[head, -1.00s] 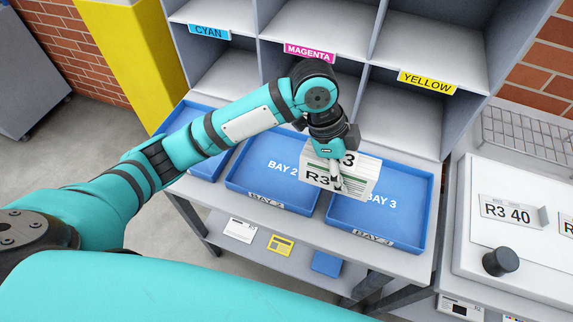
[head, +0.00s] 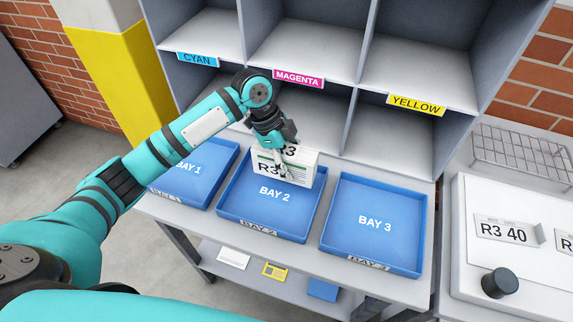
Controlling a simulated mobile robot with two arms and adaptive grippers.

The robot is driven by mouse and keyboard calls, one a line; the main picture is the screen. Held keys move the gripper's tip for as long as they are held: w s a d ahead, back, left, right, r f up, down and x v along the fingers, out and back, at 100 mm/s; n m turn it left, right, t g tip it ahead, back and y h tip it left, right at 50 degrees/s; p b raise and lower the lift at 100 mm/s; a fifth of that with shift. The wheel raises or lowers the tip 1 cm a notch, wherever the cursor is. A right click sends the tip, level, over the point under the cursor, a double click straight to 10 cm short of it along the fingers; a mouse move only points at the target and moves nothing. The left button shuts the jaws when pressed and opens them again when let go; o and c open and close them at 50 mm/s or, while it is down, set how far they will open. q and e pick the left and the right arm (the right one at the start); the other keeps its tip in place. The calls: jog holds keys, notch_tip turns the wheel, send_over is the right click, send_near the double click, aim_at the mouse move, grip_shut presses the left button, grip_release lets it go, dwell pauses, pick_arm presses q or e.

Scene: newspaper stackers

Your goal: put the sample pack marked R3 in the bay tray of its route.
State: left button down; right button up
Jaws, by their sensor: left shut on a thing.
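The sample pack marked R3 (head: 301,167) is a white block with black print. My left gripper (head: 285,165) is shut on it and holds it over the back part of the Bay 2 tray (head: 268,225). I cannot tell whether the pack touches the tray. The Bay 3 tray (head: 376,222) is to the right and looks empty. The Bay 1 tray (head: 188,170) is to the left, partly hidden by my left arm. All three trays are blue. My right gripper is not in view.
Shelf compartments labelled cyan (head: 198,59), magenta (head: 298,78) and yellow (head: 415,104) stand behind the trays. To the right, a white board carries an R3 40 card (head: 503,231) and a black knob (head: 500,283). A wire rack (head: 520,152) lies behind it.

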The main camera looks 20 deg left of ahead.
pick_arm(q)
jog(key=shift+w+a, duration=0.4)
jog(key=shift+a, duration=0.15)
notch_tip(320, 180, down, 3)
jog(key=shift+f+p, duration=0.15)
jog(key=shift+p, duration=0.6)
jog(key=shift+f, duration=0.1)
jog(key=shift+f, duration=0.15)
jog(key=c, duration=0.9)
grip_release()
jog(key=shift+s, duration=0.1)
jog(key=b+v, duration=0.2)
jog(key=v, duration=0.9)
jog(key=shift+a+r, duration=0.15)
jog(key=shift+r, duration=0.15)
jog(key=shift+a+r, duration=0.1)
jog(key=shift+r, duration=0.2)
